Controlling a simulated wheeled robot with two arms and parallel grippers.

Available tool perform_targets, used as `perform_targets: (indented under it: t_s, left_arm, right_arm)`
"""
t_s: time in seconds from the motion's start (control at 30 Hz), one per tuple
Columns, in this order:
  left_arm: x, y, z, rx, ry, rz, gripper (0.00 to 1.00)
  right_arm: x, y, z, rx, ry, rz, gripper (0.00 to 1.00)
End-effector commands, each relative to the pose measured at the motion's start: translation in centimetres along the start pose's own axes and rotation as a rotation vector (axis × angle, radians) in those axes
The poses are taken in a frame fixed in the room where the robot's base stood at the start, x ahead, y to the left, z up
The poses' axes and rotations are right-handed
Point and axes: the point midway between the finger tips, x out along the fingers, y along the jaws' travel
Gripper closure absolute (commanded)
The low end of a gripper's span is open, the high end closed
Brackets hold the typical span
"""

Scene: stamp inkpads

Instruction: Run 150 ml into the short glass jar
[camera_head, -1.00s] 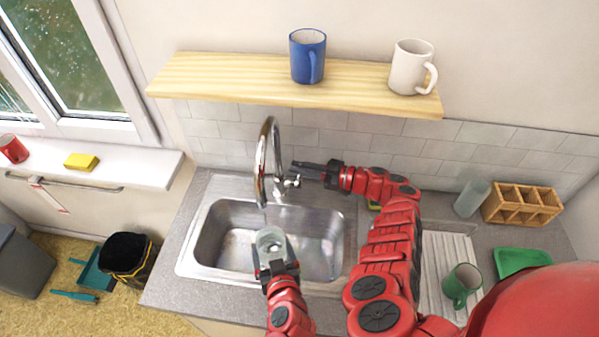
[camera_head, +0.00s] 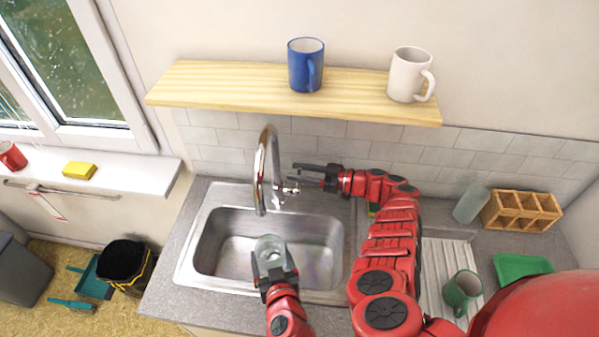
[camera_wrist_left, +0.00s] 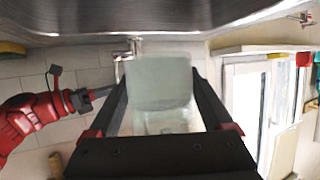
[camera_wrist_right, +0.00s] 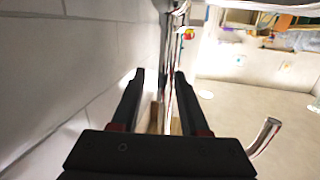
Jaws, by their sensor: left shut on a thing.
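The short glass jar (camera_head: 270,250) is upright in my left gripper (camera_head: 275,272), over the front of the sink. It stands a little in front of the spout end, not clearly beneath it. In the left wrist view the jar (camera_wrist_left: 160,85) sits between both fingers; a pale greenish band in it looks like water, its exact level unclear. The chrome tap (camera_head: 267,150) arches over the sink, with no clear stream below its spout. My right gripper (camera_head: 308,174) is open beside the tap lever (camera_head: 290,189), with nothing visible held.
The steel sink (camera_head: 212,235) lies below. A blue mug (camera_head: 303,68) and a white mug (camera_head: 408,75) stand on the shelf above. A clear glass (camera_head: 471,203), a wooden rack (camera_head: 522,210) and a green mug (camera_head: 461,290) are at the right.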

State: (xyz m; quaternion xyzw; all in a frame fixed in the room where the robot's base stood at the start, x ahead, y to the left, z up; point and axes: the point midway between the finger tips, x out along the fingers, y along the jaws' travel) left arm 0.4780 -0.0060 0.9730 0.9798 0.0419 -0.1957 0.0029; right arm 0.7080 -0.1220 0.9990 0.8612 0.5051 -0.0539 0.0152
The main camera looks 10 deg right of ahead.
Motion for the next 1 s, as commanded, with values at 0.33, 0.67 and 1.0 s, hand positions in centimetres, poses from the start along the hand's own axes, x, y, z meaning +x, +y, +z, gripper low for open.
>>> perform_targets:
  t_s: [0.33,0.67,1.0]
  left_arm:
    - [0.0,0.0,-0.1,-0.001,0.002,0.000,0.84]
    - [0.0,0.0,-0.1,-0.001,0.002,0.000,0.84]
    - [0.0,0.0,-0.1,-0.001,0.002,0.001,0.84]
  right_arm:
    - [-0.7,0.0,0.1,0.000,-0.001,0.001,0.56]
    - [-7.7,0.1,0.1,0.001,-0.002,0.005,0.56]
    - [-11.9,0.1,0.1,0.002,-0.001,0.002,0.56]
